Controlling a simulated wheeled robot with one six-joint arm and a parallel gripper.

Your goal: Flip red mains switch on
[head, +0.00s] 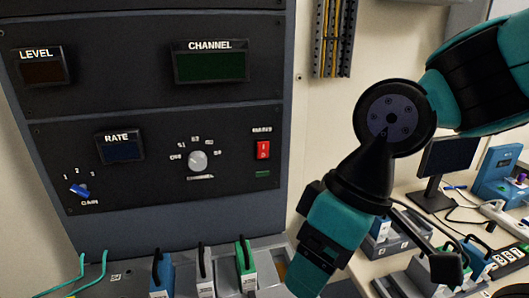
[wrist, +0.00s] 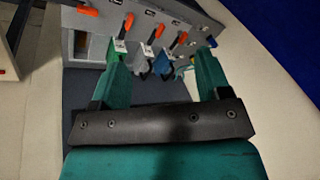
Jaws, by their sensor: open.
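The red mains switch (head: 263,150) is a small upright rocker under a MAINS label, at the right side of the lower dark panel in the head view. A small dark green indicator (head: 263,174) sits just below it. I cannot tell its rocker position for sure. My gripper (wrist: 165,52) shows in the wrist view with its two teal fingers spread apart and nothing clearly held between them. In the head view my arm hangs to the right of the panel, apart from the switch, and the fingertips cannot be made out. The switch is not visible in the wrist view.
The panel also has a round selector knob (head: 198,160), a blue GAIN lever (head: 80,191) and dark CHANNEL (head: 211,62), LEVEL and RATE displays. Several coloured modules (head: 245,265) stand below it. A bench with a monitor (head: 447,160) is at right. Orange levers (wrist: 129,25) lie beyond my fingers.

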